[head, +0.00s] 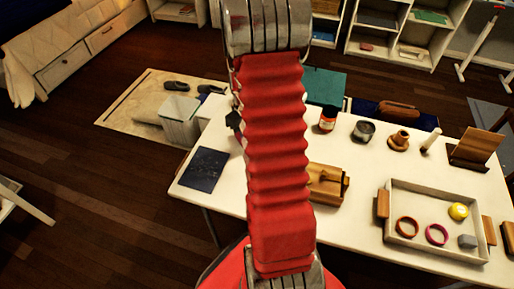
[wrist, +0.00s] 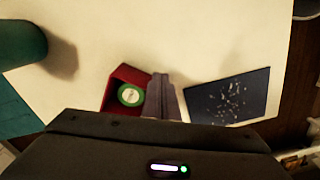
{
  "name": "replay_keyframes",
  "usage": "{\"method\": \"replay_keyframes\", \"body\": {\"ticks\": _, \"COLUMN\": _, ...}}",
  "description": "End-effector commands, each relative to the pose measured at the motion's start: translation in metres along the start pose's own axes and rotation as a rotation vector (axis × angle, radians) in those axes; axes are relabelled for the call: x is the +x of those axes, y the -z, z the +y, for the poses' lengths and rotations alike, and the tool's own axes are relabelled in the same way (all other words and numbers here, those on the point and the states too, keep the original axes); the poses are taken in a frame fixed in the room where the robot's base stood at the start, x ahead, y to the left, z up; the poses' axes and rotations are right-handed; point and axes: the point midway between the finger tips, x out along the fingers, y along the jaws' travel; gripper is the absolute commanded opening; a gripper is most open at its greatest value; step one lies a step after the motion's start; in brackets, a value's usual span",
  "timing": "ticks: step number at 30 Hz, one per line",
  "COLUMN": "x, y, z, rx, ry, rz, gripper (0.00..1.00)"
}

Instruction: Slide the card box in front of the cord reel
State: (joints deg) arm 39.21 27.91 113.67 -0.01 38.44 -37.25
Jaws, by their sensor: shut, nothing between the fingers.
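A small red box (wrist: 112,90) with a round green and white emblem on it, which looks like the card box, lies on the pale table in the wrist view. My gripper (wrist: 161,78) is shut and empty, with its fingers right beside the box and covering its right side; I cannot tell whether they touch. My arm hides the box in the head view. A brown spool-shaped piece (head: 399,141) stands toward the back of the table; I cannot tell whether it is the cord reel.
A dark blue speckled panel (head: 205,168) lies at the table's left end; it also shows right of my fingers in the wrist view (wrist: 228,98). A teal rounded object (wrist: 20,42) stands at left there. A wooden box (head: 325,186) and a tray (head: 436,253) stand farther right.

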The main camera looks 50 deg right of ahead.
Motion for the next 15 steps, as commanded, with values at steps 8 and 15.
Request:
{"method": "replay_keyframes", "body": {"ticks": 8, "x": 0.0, "y": 0.047, "z": 0.0, "rx": -0.002, "ry": -0.001, "rz": 0.001, "gripper": 0.0}}
{"method": "replay_keyframes", "body": {"ticks": 15, "x": 0.0, "y": 0.046, "z": 0.0, "rx": 0.0, "ry": 0.0, "rz": 0.001, "gripper": 0.0}}
